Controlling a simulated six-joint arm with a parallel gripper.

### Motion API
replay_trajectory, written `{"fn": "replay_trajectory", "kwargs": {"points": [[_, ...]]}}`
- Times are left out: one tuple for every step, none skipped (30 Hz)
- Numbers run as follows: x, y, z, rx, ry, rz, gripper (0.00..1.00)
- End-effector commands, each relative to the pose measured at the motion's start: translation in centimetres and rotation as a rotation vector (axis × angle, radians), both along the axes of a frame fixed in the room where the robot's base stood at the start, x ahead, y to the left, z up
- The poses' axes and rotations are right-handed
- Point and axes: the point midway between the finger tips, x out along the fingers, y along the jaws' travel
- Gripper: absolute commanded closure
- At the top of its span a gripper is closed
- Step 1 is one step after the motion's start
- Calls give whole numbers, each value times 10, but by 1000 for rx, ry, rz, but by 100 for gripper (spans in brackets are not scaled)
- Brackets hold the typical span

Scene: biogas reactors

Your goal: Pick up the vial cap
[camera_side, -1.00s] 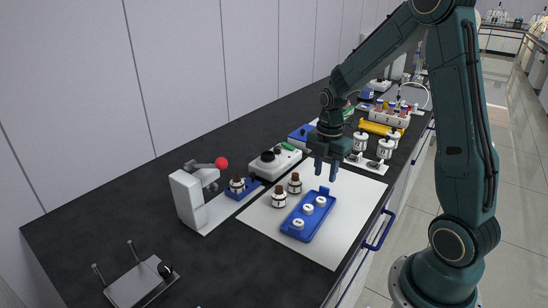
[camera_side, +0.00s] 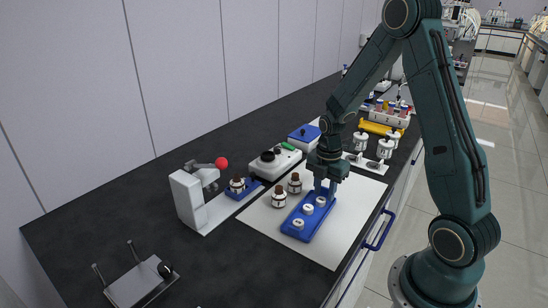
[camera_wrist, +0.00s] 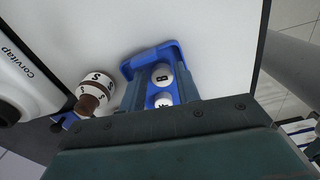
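Three white vial caps sit in a row in a blue tray (camera_side: 308,230) on a white mat. In the side view they are the near cap (camera_side: 298,223), the middle cap (camera_side: 308,210) and the far cap (camera_side: 321,201). My gripper (camera_side: 325,190) is low over the tray's far end, just above or around the far cap; contact is unclear. Its fingers look apart. In the wrist view, a cap marked B (camera_wrist: 162,76) and a second cap (camera_wrist: 163,101) show between the fingers (camera_wrist: 160,88). My gripper body hides the rest of the tray there.
Two brown-capped vials, a nearer one (camera_side: 279,198) and a farther one (camera_side: 294,184), stand left of the tray. A white press with a red knob (camera_side: 221,163) holds another vial (camera_side: 237,185). White devices (camera_side: 275,163) stand behind. The mat's (camera_side: 355,205) right side is clear.

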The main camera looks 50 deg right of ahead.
Motion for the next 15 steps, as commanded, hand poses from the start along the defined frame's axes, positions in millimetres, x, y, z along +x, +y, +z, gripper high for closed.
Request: {"fn": "replay_trajectory", "kwargs": {"points": [[0,0,-6,1,2,0,68],[0,0,-8,1,2,0,68],[0,0,-10,1,2,0,68],[0,0,-12,1,1,0,68],[0,1,-13,1,1,0,68],[0,1,-14,1,0,0,68],[0,0,-15,1,0,0,68],[0,1,-15,1,0,0,68],[0,1,-15,1,0,0,68],[0,1,-15,0,0,0,68],[0,1,-15,0,0,0,68],[0,1,-15,0,0,0,68],[0,1,-15,0,0,0,68],[0,1,-15,0,0,0,68],[0,1,-15,0,0,0,68]]}}
